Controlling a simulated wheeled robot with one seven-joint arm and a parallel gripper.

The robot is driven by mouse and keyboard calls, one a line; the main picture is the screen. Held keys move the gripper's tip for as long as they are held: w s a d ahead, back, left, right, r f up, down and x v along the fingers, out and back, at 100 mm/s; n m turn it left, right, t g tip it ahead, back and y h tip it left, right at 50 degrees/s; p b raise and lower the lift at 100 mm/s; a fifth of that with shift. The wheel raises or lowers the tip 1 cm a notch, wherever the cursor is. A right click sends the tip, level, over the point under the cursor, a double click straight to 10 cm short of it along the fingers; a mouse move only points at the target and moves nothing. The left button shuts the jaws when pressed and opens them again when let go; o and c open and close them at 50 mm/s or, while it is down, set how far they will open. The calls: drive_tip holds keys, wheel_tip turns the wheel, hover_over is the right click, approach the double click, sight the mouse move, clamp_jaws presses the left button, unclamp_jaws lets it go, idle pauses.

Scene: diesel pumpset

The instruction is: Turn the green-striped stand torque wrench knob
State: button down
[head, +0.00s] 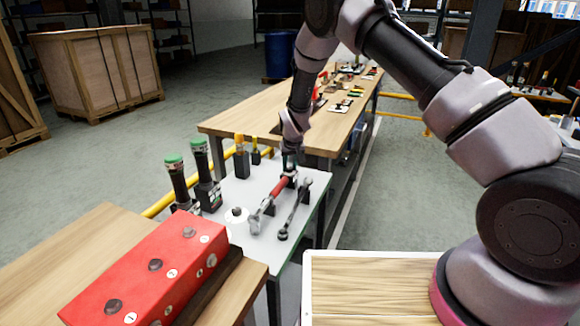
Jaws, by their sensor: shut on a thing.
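A torque wrench (278,188) with a red handle rests on a dark stand on the pale table. Its metal head points towards the near left and its handle end towards the back right. My gripper (289,168) reaches down from above onto the far handle end, where the knob sits. It is shut on the knob, which my fingers mostly hide. A second, darker wrench (293,212) lies on its own stand just to the right, apart from my gripper. Green stripes on the stands are too small to make out.
Two black tools with green caps (188,180) stand to the left. A red box with knobs (150,268) lies on the near wooden table. Yellow-topped tools (242,158) stand behind. A long wooden bench (262,120) with small tools runs away at the back.

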idle(0.3)
drive_tip(key=c, duration=0.6)
unclamp_jaws()
drive_tip(key=shift+r, duration=0.1)
drive_tip(key=v, duration=1)
drive_tip(key=shift+s+r, duration=0.2)
drive_tip(key=shift+r, duration=0.15)
drive_tip(key=s+d+r+m, duration=0.1)
drive_tip(key=s+d+r, duration=0.2)
drive_tip(key=d+r, duration=0.45)
drive_tip(key=s+d+r+m+t+y, duration=0.1)
drive_tip(key=s+d+r+m, duration=0.3)
drive_tip(key=r, duration=0.6)
drive_tip(key=s+d+r+n, duration=0.1)
drive_tip(key=s+d+r, duration=0.1)
drive_tip(key=d+r, duration=0.6)
drive_tip(key=s+d+r+m, duration=0.1)
drive_tip(key=s+d+r, duration=0.2)
drive_tip(key=s, duration=0.4)
drive_tip(key=s+d+r+m+t, duration=0.1)
drive_tip(key=s+d+r, duration=0.2)
drive_tip(key=s, duration=0.5)
drive_tip(key=s+d+r+m+t, duration=0.1)
drive_tip(key=s+d+r, duration=0.1)
drive_tip(key=s, duration=0.6)
drive_tip(key=shift+s+d+r, duration=0.25)
drive_tip(key=shift+d+r, duration=0.15)
drive_tip(key=shift+d, duration=0.4)
